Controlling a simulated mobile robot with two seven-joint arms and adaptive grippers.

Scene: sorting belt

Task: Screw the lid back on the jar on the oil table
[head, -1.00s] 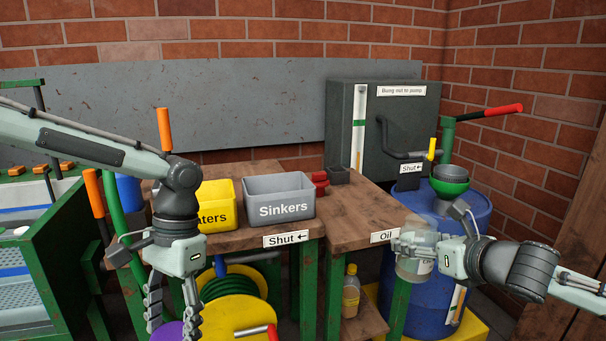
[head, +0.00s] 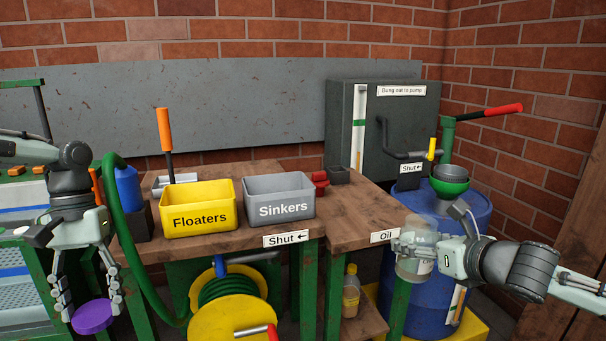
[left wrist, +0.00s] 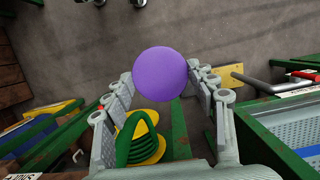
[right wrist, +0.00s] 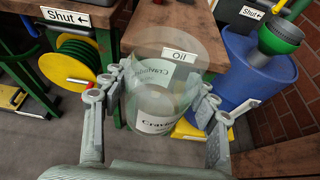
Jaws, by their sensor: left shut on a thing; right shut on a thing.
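My left gripper (head: 90,312) is shut on a round purple lid (head: 92,317), low at the left of the head view, in front of the left end of the bench. The left wrist view shows the lid (left wrist: 160,74) between the two fingers. My right gripper (head: 428,252) is shut on a clear, labelled jar (head: 412,262) in front of the oil table (head: 345,226). In the right wrist view the jar (right wrist: 160,95) is between the fingers, its mouth uncovered. Lid and jar are far apart. The jar is held off the table, by its front edge.
A yellow Floaters bin (head: 195,222) and grey Sinkers bin (head: 280,208) stand on the bench. A yellow hose reel (head: 232,325) is below. A blue drum (head: 465,235) with a green funnel (head: 449,187) stands right of the oil table. A small bottle (head: 351,292) sits on the lower shelf.

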